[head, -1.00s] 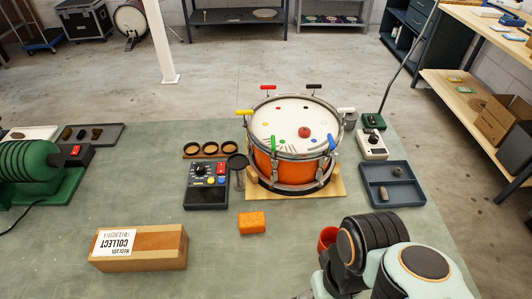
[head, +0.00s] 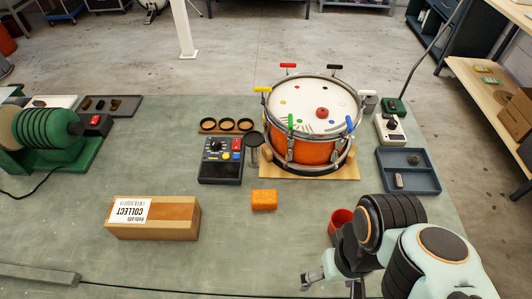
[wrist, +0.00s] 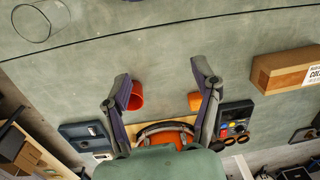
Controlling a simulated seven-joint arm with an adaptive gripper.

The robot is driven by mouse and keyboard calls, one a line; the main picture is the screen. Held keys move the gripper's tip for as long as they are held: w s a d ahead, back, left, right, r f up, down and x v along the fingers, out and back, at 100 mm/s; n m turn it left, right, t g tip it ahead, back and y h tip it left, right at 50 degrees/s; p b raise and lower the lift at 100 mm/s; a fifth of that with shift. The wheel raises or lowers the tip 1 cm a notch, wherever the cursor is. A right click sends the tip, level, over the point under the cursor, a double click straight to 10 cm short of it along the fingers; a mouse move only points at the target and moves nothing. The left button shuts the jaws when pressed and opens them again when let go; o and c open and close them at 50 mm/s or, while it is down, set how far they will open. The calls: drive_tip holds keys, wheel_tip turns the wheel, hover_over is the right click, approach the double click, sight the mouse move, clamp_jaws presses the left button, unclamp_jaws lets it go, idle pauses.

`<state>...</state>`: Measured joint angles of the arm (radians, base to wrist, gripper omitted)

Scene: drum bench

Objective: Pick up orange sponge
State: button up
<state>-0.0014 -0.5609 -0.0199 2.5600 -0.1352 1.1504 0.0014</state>
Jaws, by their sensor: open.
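The orange sponge (head: 264,200) is a small block lying flat on the green bench top, in front of the drum, in the head view. In the wrist view the orange sponge (wrist: 194,101) shows partly behind the right-hand finger. My gripper (wrist: 161,75) is open, with nothing between its fingers. In the head view, part of my gripper (head: 332,281) shows at the bottom edge, nearer the camera and to the right of the sponge, apart from it. My arm hides much of it there.
A red cup (head: 340,217) stands right of the sponge, close to my arm. A wooden box (head: 153,217) lies to its left, a dark control box (head: 220,159) behind left, and the drum (head: 305,151) behind. A blue tray (head: 408,171) is at right. Bench before the sponge is clear.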

drive_tip(key=o, duration=0.7)
